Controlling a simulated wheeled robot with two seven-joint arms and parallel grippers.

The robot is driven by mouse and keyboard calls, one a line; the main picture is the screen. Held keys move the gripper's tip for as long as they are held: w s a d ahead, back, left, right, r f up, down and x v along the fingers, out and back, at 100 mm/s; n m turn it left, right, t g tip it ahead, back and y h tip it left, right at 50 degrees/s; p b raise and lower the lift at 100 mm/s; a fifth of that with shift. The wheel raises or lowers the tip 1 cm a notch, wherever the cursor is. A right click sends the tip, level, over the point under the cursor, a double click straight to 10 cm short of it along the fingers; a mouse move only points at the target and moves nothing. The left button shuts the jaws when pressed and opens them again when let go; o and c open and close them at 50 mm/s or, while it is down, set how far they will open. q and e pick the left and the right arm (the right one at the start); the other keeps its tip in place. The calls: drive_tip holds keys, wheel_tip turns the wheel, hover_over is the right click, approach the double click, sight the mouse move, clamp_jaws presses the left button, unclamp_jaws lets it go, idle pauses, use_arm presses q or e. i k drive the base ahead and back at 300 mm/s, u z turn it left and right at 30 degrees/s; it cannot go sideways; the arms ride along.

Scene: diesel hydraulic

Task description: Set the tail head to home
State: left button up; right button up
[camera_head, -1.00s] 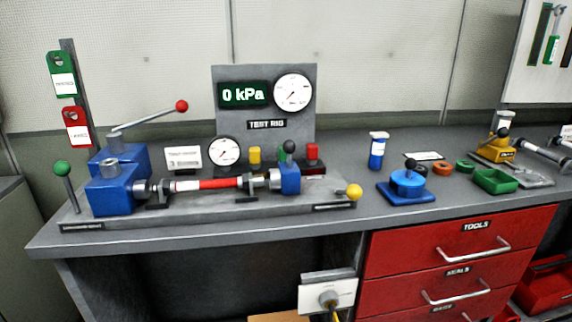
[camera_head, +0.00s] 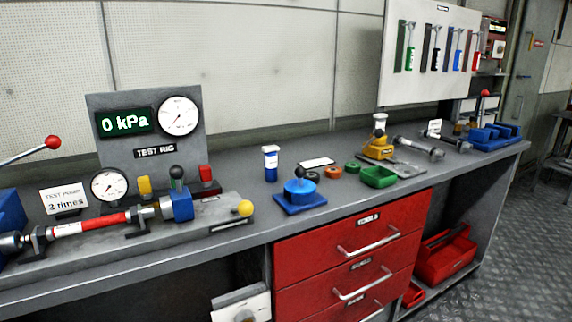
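The test rig stands on the left part of the bench. A small blue block (camera_head: 180,206), which looks like the tail head, sits at the right end of a red cylinder (camera_head: 92,224) on the rig's grey base (camera_head: 215,212). The block appears against the cylinder's right-end fitting; I cannot tell if they touch. A dark knob (camera_head: 177,173) shows above the block. A yellow ball handle (camera_head: 244,209) is at the base's right end. The digital display (camera_head: 125,122) reads 0 kPa. No home mark is readable. Neither gripper is in view.
Red drawers (camera_head: 350,250) are below. The bench's front strip (camera_head: 250,236) is clear. Open floor (camera_head: 510,240) lies at right.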

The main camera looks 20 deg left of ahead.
sight(179, 206)
drive_tip(key=z, duration=0.75)
drive_tip(key=k, duration=0.75)
drive_tip(key=u, duration=1.3)
drive_tip(key=i, duration=0.25)
drive_tip(key=z, duration=0.1)
